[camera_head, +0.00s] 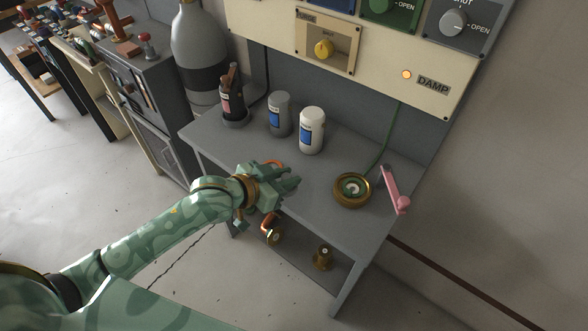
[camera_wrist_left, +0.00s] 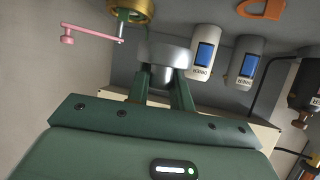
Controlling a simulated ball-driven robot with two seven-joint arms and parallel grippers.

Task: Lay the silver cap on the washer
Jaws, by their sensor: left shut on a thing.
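My left gripper (camera_head: 290,184) is above the front of the grey bench. In the left wrist view its fingers (camera_wrist_left: 165,88) are shut on a silver cap (camera_wrist_left: 165,55), a wide metal disc with a narrower part below. The cap is not clear in the head view. A round brass fitting (camera_head: 340,193) with a green and pale centre sits on the bench to the right of the gripper, apart from it. It also shows in the left wrist view (camera_wrist_left: 142,12). I cannot tell a separate washer in its centre. My right gripper is not in view.
A pink lever (camera_head: 391,187) stands right of the fitting. Grey (camera_head: 279,115) and white (camera_head: 312,131) canisters and a tool cup (camera_head: 232,108) stand at the back. An orange ring-like piece (camera_head: 271,163) lies beside my gripper. Clear bench lies between gripper and fitting.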

